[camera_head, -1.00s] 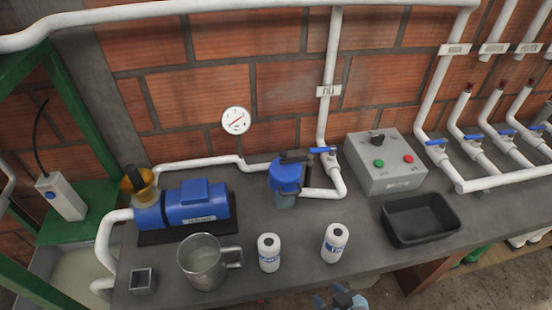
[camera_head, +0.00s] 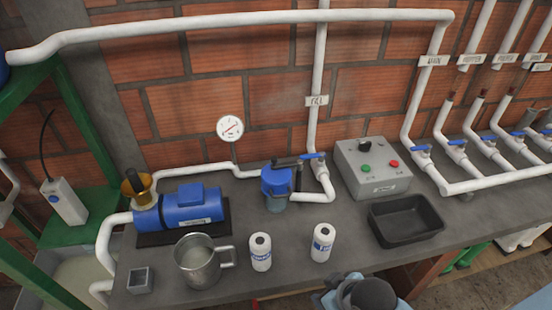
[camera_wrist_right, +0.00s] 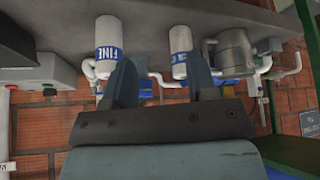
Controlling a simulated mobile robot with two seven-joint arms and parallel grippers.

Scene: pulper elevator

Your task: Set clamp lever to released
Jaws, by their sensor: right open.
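A blue-lidded filter housing (camera_head: 276,182) stands on the counter, with a clear lower bowl. A short dark lever (camera_head: 287,161) lies roughly level across its top, near the blue-handled valve; I cannot tell for sure that it is the clamp lever, or its exact setting. My right arm shows at the bottom edge of the head view, in front of the counter, well short of the filter. In the right wrist view my right gripper (camera_wrist_right: 160,82) has its two fingers apart with nothing between them; the picture is upside down. My left gripper is not in view.
Two white labelled canisters (camera_head: 260,251) (camera_head: 322,243) and a metal mug (camera_head: 199,261) stand in front of the filter. A blue pump (camera_head: 190,208) is left. A grey switch box (camera_head: 373,168) and black tray (camera_head: 405,219) are right. White pipes run along the brick wall.

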